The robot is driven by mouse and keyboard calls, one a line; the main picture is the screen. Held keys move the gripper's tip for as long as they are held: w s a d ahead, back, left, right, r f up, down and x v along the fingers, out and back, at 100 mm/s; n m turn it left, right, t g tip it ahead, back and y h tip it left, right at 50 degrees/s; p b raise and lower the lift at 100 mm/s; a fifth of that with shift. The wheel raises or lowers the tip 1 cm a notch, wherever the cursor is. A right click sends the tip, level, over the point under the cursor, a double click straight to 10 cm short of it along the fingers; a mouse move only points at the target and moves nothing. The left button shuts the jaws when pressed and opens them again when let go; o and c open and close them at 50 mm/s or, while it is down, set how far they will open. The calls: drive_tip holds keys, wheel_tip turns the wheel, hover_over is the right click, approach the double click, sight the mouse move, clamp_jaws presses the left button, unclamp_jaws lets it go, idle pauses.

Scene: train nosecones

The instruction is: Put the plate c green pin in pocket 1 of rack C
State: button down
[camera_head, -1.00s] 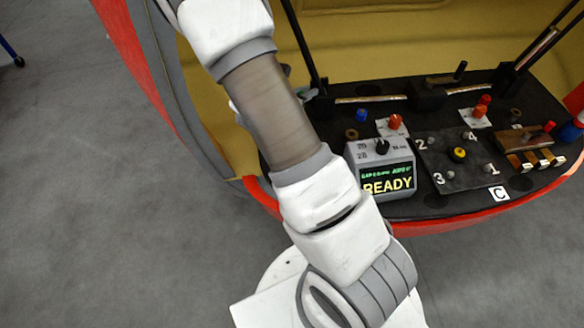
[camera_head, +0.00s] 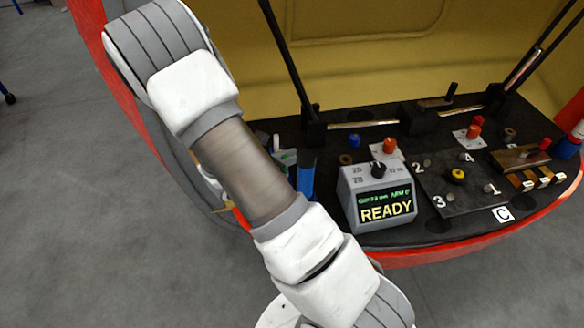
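A dark square plate (camera_head: 462,198) lies on the black console, with grey studs by the painted numbers 1 to 4 and a yellow knob (camera_head: 456,175) at its middle. A white label C (camera_head: 502,214) is at the console's front edge. To the right is a wooden block (camera_head: 518,158) with brass pieces (camera_head: 536,180) in front; I cannot tell whether this is rack C. A small green item (camera_head: 281,157) shows beside my arm, too hidden to identify as the green pin. My gripper is not in view.
A grey box (camera_head: 378,196) reading READY stands left of the plate. An upright blue cylinder (camera_head: 305,180) is beside my arm. Red knobs (camera_head: 389,146) (camera_head: 473,131) stand on white plates behind. Black posts (camera_head: 287,60) rise at the back. The red rim (camera_head: 460,251) edges the console.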

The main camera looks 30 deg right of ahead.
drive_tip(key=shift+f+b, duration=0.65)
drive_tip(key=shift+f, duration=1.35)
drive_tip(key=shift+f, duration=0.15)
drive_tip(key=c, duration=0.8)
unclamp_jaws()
